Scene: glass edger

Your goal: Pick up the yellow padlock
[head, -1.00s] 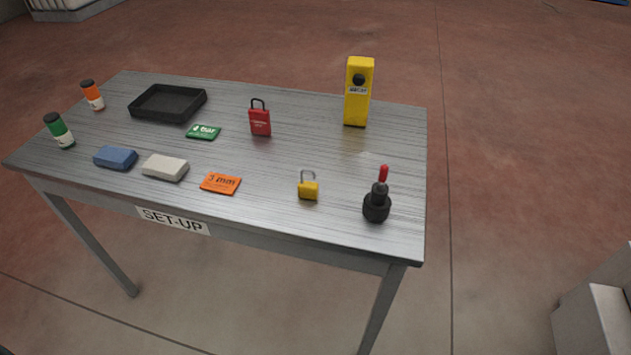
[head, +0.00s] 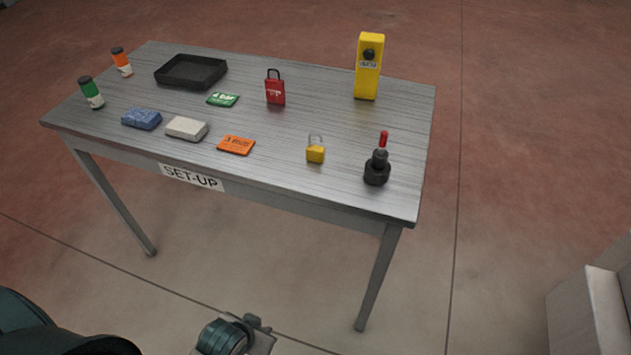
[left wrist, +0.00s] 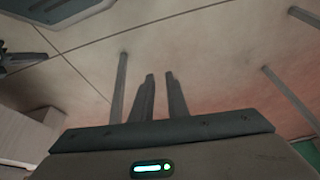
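The yellow padlock (head: 316,155) stands near the front edge of the table, toward its right end, with its grey shackle up. It is left of a black holder with a red-tipped tool. My left gripper (head: 259,334) is at the bottom of the head view, in front of the table and well apart from the padlock. In the left wrist view its two fingers (left wrist: 160,76) stand apart with nothing between them. I cannot make out the padlock in the left wrist view.
The grey table (head: 330,115) also holds a red padlock (head: 275,91), a yellow device (head: 368,67), the black holder (head: 377,172), an orange card (head: 236,145), a black tray (head: 190,72), blocks and bottles. A grey box (head: 590,310) stands at lower right.

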